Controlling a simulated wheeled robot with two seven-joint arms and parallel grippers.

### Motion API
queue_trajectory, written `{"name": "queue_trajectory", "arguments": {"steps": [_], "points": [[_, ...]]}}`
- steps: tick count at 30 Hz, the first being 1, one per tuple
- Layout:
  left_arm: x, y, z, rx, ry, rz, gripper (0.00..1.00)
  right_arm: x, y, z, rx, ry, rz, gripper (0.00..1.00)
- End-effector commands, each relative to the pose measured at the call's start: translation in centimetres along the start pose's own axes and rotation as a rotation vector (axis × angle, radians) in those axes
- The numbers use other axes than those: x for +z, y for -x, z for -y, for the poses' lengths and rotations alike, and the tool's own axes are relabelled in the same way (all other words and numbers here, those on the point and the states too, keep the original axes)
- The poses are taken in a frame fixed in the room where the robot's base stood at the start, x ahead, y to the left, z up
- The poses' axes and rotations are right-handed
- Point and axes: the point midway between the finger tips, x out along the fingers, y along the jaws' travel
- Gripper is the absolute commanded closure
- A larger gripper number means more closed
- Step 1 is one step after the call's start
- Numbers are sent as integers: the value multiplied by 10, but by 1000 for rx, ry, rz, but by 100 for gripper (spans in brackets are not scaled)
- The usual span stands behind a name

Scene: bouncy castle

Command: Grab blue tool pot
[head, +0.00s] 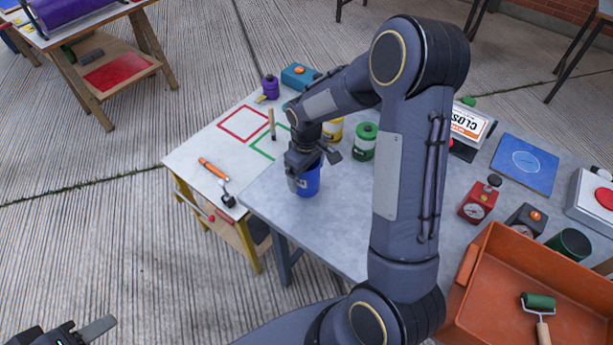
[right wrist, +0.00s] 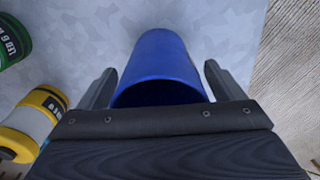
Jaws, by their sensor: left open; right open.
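The blue tool pot (head: 309,181) stands on the grey table near its left edge in the head view, partly hidden by my right gripper (head: 306,162). In the right wrist view the blue pot (right wrist: 160,62) lies between the two fingers of my right gripper (right wrist: 160,85), with a gap showing on each side. The right gripper is open around the pot's rim area. I cannot tell how deep the fingers reach. My left gripper (head: 92,335) is at the bottom left corner of the head view, open and far from the pot, and only partly in frame.
A green can (head: 364,142) and a yellow can (head: 333,131) stand close behind the pot. A white-topped table (head: 187,149) with an orange-handled tool (head: 213,169) adjoins at left. An orange tray (head: 490,290) sits at right. The grey table (head: 330,225) is bare in front of the pot.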

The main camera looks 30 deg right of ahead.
Motion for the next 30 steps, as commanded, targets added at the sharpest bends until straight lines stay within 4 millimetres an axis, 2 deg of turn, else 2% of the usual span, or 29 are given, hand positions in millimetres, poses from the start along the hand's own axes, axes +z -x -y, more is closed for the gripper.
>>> {"name": "queue_trajectory", "arguments": {"steps": [8,18,21,30], "points": [[0,0,0,0,0,0,57,0,-3,0,0,-1,-1,13],[0,0,0,0,0,0,57,0,-3,0,0,-1,-1,58],[0,0,0,0,0,0,57,0,-2,0,0,-1,-2,68],[0,0,0,0,0,0,57,-1,1,0,1,-1,-3,68]]}}
